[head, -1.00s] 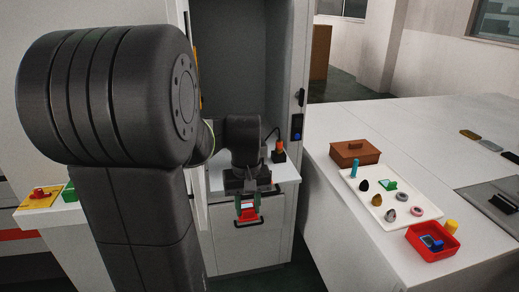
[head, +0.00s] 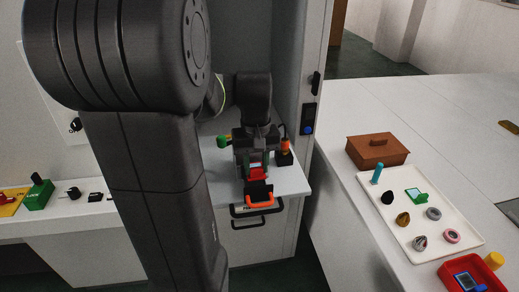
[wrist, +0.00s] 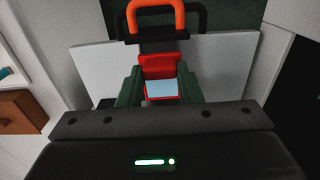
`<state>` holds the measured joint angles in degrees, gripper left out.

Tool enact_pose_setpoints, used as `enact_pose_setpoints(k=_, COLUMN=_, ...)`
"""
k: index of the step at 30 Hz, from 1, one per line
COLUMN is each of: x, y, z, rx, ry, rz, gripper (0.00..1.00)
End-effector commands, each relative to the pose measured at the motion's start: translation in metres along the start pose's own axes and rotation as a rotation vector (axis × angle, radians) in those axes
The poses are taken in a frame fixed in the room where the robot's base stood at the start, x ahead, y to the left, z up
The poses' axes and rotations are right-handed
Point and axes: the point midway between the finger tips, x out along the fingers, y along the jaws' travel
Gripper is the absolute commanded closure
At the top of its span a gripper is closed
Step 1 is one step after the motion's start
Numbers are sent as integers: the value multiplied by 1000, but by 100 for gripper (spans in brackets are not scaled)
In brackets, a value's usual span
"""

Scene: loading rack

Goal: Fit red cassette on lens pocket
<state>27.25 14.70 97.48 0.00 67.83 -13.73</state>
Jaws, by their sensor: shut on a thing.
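My gripper (head: 255,172) has green fingers and is shut on the red cassette (head: 257,174), a small red piece with a pale blue face. It is over the white shelf of the cabinet. In the wrist view the cassette (wrist: 160,66) is between the two green fingers, its pale blue face toward the camera. Just beyond it is a dark piece with an orange handle (wrist: 155,12), which also shows in the head view (head: 260,200). I cannot tell whether the cassette touches it. I cannot clearly make out the lens pocket.
The white shelf (head: 289,184) has a black-based orange item (head: 285,147) at its right and a green knob (head: 223,141) at its left. A black handle (head: 258,222) is on the front below. On the right table are a brown box (head: 377,152), a white tray (head: 461,243) and a red bin (head: 455,266).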

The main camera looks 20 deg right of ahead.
Motion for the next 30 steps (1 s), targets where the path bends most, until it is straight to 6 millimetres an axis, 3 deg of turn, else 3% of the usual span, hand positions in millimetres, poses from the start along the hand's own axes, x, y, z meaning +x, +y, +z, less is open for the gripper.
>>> enact_pose_setpoints(k=17, x=-1, y=0, z=2, rx=0, ry=0, rz=0, gripper=90)
enact_pose_setpoints(k=30, x=33, y=0, z=2, rx=0, ry=0, rz=0, gripper=90)
